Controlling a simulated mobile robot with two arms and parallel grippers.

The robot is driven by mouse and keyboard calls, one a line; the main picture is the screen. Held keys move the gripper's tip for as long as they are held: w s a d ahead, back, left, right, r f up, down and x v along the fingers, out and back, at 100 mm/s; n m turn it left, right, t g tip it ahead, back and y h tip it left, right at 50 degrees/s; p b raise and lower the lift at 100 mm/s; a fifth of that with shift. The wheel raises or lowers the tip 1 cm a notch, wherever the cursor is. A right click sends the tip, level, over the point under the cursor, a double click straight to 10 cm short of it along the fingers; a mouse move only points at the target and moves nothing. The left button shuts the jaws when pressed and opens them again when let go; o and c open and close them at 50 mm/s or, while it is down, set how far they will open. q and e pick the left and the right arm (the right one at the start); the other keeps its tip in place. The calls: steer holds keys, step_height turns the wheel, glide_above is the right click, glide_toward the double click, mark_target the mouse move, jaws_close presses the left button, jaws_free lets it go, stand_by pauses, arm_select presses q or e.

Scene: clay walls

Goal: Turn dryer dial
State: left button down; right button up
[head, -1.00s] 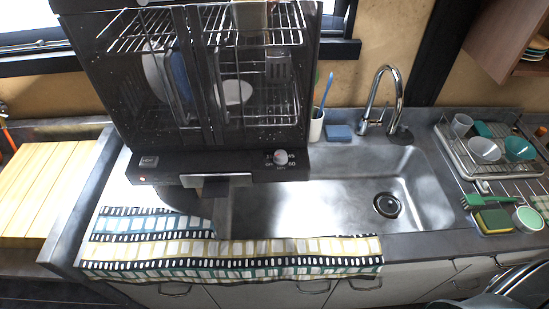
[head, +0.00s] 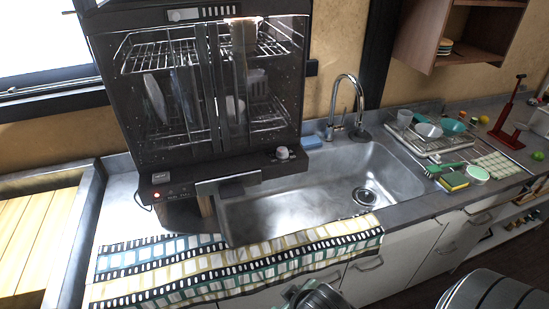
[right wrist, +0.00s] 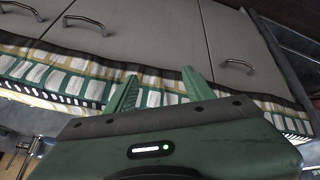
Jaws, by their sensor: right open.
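The dryer (head: 202,167) is a dark dish cabinet with clear doors, standing over the counter left of the sink in the head view. Its pale round dial (head: 283,153) sits at the right end of the lower front panel. A button block and a small red light (head: 156,194) are at the panel's left end. My right gripper (right wrist: 160,84) shows in the right wrist view with two green fingers apart and nothing between them. It is near the striped towel and cabinet fronts, away from the dial. My left gripper is in neither view.
A striped towel (head: 230,268) hangs over the counter's front edge. The sink (head: 310,205) and tall faucet (head: 345,100) are right of the dryer. A dish rack (head: 425,150), sponge (head: 454,181) and red stand (head: 508,115) are farther right. Cabinet doors with handles are below.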

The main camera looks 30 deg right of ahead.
steer(key=w+a+r+n+t+y, duration=0.1)
steer(key=w+r+n+t, duration=0.85)
steer(key=w+r, duration=1.3)
steer(key=a+r+n+t+y, duration=0.3)
steer(key=a+r+n+y, duration=0.7)
steer(key=r+n+y, duration=0.3)
steer(key=n+g+h, duration=1.3)
steer(key=g, duration=0.1)
glide_toward(283, 149)
steer(key=f, duration=0.2)
steer(key=p+x, duration=0.1)
steer(key=x, duration=0.2)
steer(key=p+x, duration=0.1)
steer(key=x, duration=0.3)
steer(key=shift+w+a+r, duration=0.1)
steer(key=shift+w+r, duration=0.1)
steer(key=shift+w, duration=0.15)
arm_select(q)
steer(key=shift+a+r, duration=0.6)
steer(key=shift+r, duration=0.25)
arm_select(e)
jaws_close()
